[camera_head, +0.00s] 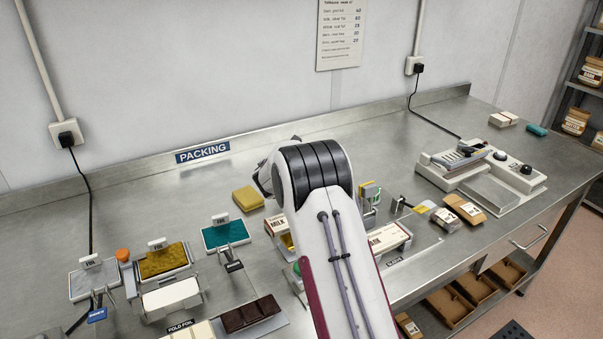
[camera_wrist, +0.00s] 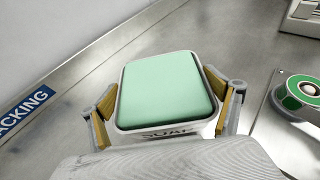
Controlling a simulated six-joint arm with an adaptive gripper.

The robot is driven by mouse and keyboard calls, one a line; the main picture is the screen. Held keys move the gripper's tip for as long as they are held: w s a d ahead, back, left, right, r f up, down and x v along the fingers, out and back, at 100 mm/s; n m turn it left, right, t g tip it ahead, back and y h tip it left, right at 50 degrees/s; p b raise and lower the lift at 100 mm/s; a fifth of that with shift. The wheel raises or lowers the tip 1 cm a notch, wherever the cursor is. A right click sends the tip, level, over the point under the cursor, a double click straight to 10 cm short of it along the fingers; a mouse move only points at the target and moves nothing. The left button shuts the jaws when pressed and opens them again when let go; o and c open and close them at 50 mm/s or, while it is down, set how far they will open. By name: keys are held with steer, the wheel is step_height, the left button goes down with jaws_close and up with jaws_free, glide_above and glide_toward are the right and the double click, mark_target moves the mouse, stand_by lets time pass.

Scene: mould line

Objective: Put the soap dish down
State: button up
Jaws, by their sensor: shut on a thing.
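The dish looks level over the steel bench (camera_wrist: 92,62). I cannot tell whether its underside touches the bench. In the head view, my arm hides the dish and most of the gripper.
A yellow block (camera_head: 248,198) and a teal-topped tray (camera_head: 226,235) lie left of my arm. A white sealing machine (camera_head: 480,175) stands right. The bench strip behind the arm, by the PACKING sign (camera_head: 202,152), is largely clear.

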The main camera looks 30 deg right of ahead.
steer(key=shift+r, duration=0.1)
steer(key=shift+f, duration=1.85)
steer(key=shift+f, duration=0.15)
steer(key=o, duration=1.5)
steer(key=shift+f, duration=0.1)
steer(key=shift+r, duration=0.2)
steer(key=shift+v, duration=6)
